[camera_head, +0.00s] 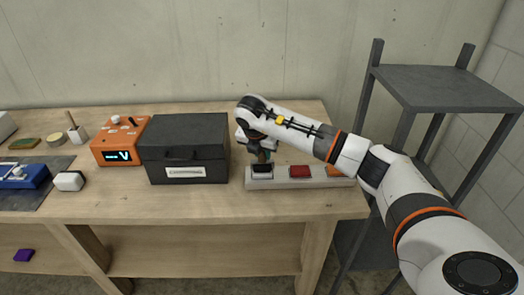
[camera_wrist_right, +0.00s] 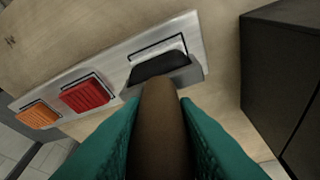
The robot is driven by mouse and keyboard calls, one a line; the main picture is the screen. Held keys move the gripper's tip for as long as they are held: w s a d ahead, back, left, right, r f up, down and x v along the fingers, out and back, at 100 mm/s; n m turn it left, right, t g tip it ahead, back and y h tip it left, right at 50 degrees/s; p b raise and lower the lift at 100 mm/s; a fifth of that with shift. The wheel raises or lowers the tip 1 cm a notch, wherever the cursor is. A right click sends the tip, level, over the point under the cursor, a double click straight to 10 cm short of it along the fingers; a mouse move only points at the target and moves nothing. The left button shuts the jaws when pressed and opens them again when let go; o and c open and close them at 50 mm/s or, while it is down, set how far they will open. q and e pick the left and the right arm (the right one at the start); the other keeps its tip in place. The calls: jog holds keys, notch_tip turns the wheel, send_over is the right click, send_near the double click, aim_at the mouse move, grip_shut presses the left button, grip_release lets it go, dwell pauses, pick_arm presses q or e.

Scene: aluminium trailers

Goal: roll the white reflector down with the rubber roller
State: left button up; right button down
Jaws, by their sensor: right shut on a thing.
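The rubber roller shows in the right wrist view as a brown handle (camera_wrist_right: 166,120) leading to a black roller head (camera_wrist_right: 160,67) in a grey frame. My right gripper (camera_wrist_right: 165,112) is shut on the handle with its teal fingers. In the head view the gripper (camera_head: 262,157) is over the left end of a pale metal strip (camera_head: 305,184). The roller head is over the white reflector (camera_wrist_right: 172,45), of which only a pale edge shows past it. Whether they touch, I cannot tell. A red reflector (camera_head: 299,171) and an orange reflector (camera_head: 334,171) are also on the strip. My left gripper is out of view.
A black case (camera_head: 187,152) stands close left of the strip. An orange device (camera_head: 120,141) with a display is further left. A blue tool (camera_head: 27,176) is on a dark mat at the left. A grey shelf (camera_head: 440,88) stands right of the bench (camera_head: 215,208).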

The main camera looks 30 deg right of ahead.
jog(key=shift+w+d, duration=0.1)
jog(key=shift+w, duration=0.1)
jog(key=shift+w+d+b, duration=0.1)
jog(key=shift+w+b, duration=0.1)
jog(key=shift+b, duration=0.1)
jog(key=shift+s, duration=0.15)
jog(key=shift+s+a, duration=0.2)
jog(key=shift+s, duration=0.1)
jog(key=shift+w, duration=0.2)
jog(key=shift+w+d+b, duration=0.2)
jog(key=shift+w+b, duration=0.05)
jog(key=shift+b, duration=0.1)
jog(key=shift+s, duration=0.1)
jog(key=shift+s+a, duration=0.2)
jog(key=shift+s, duration=0.1)
